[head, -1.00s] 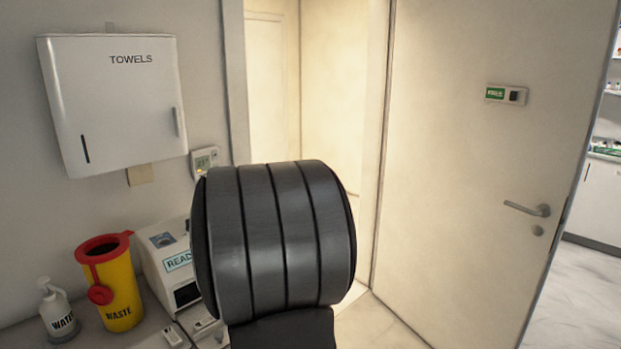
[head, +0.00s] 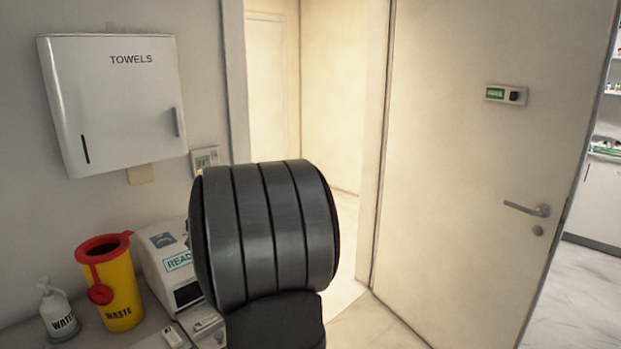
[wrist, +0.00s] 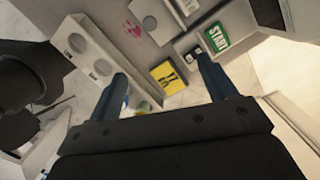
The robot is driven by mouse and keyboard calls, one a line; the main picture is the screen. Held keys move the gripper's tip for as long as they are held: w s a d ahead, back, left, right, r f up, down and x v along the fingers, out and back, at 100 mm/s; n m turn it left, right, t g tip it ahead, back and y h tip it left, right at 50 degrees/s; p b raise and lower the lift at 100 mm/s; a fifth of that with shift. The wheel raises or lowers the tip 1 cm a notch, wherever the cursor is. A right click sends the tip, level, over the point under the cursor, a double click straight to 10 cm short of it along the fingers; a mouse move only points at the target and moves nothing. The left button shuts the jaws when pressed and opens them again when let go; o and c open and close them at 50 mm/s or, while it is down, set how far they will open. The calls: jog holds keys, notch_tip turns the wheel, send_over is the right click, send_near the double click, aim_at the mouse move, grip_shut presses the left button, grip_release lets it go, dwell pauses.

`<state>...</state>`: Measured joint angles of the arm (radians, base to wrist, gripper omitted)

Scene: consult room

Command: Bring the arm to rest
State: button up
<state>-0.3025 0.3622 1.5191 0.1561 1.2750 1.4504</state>
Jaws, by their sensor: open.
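My gripper (wrist: 162,88) shows in the wrist view with its two blue-grey fingers apart and nothing between them that it holds. Beyond the fingers, in the background, are a yellow item with black marks (wrist: 168,74) and a green START label (wrist: 217,38). In the head view a dark ribbed link of my arm fills the lower middle, and the gripper itself is not visible there.
A yellow waste bin (head: 120,290) with a red lid, a white water bottle (head: 57,310) and a white reader machine (head: 165,262) stand on the counter at left. A towel dispenser (head: 115,105) hangs above. The door (head: 470,150) at right stands beside a lit opening.

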jog(key=n, duration=0.3)
jog(key=a+n, duration=0.1)
jog(key=n, duration=0.3)
jog(key=s+a+n+g+h, duration=0.1)
jog(key=n, duration=0.2)
jog(key=shift+a+f+n, duration=0.1)
jog(key=shift+a+n, duration=0.1)
jog(key=shift+n, duration=0.2)
jog(key=o, duration=0.5)
jog(key=w+a+r+n+t, duration=0.2)
jog(key=w+a+r+n, duration=0.35)
jog(key=n, duration=0.55)
jog(key=shift+n+h, duration=0.3)
jog(key=shift+n, duration=0.1)
jog(key=f, duration=0.3)
jog(key=s+a+f, duration=0.1)
jog(key=f, duration=0.5)
jog(key=shift+s+a+f, duration=0.2)
jog(key=shift+s+f, duration=0.05)
